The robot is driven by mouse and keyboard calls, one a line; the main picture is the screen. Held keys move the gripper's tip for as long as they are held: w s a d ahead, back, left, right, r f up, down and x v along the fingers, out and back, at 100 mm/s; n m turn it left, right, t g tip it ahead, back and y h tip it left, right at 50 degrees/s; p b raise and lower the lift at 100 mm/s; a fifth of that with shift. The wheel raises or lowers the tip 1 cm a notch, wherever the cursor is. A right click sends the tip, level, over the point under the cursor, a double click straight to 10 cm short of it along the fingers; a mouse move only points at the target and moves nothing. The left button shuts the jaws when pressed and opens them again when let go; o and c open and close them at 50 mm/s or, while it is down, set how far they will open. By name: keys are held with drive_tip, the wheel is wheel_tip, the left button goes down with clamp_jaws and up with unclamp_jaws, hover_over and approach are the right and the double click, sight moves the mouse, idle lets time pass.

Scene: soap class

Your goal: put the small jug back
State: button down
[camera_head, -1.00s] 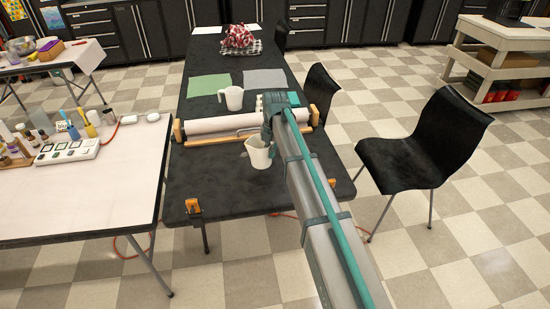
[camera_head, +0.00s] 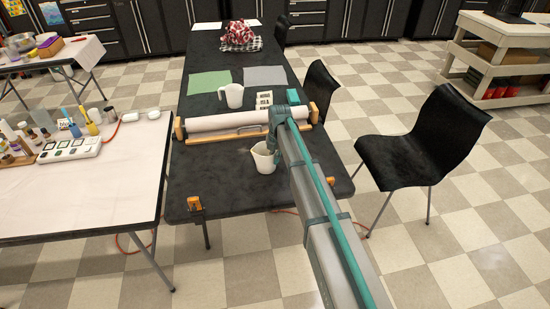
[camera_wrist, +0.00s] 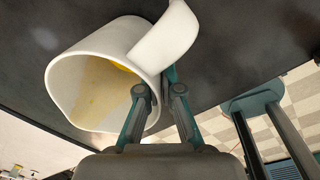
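The small jug (camera_head: 263,159), white with a yellowish inside, is at the near part of the black table, in front of the paper roller. My gripper (camera_head: 272,143) is over its right side. In the wrist view the small jug (camera_wrist: 90,75) fills the upper left, its mouth toward the camera. My gripper's fingers (camera_wrist: 157,85) are at its rim beside the handle and appear shut on it; their tips are partly hidden. Whether the jug's base touches the table is unclear. A larger white jug (camera_head: 233,96) stands farther back, behind the roller.
The paper roller (camera_head: 220,123) with wooden ends lies across the black table (camera_head: 225,180). Green (camera_head: 209,82) and grey (camera_head: 264,76) mats lie behind the larger jug. A white-topped table (camera_head: 95,185) stands left, a black chair (camera_head: 415,145) right.

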drive_tip(key=shift+f, duration=0.2)
drive_tip(key=c, duration=1.3)
unclamp_jaws()
drive_tip(key=shift+r, duration=0.15)
drive_tip(key=r+b, duration=0.1)
drive_tip(key=r, duration=0.3)
drive_tip(key=r+b, duration=0.1)
drive_tip(key=r, duration=0.3)
drive_tip(key=r+b, duration=0.1)
drive_tip(key=r, duration=0.3)
drive_tip(key=shift+s+d+r, duration=0.1)
drive_tip(key=shift+s+d, duration=0.15)
drive_tip(key=shift+d, duration=0.15)
drive_tip(key=shift+d, duration=0.1)
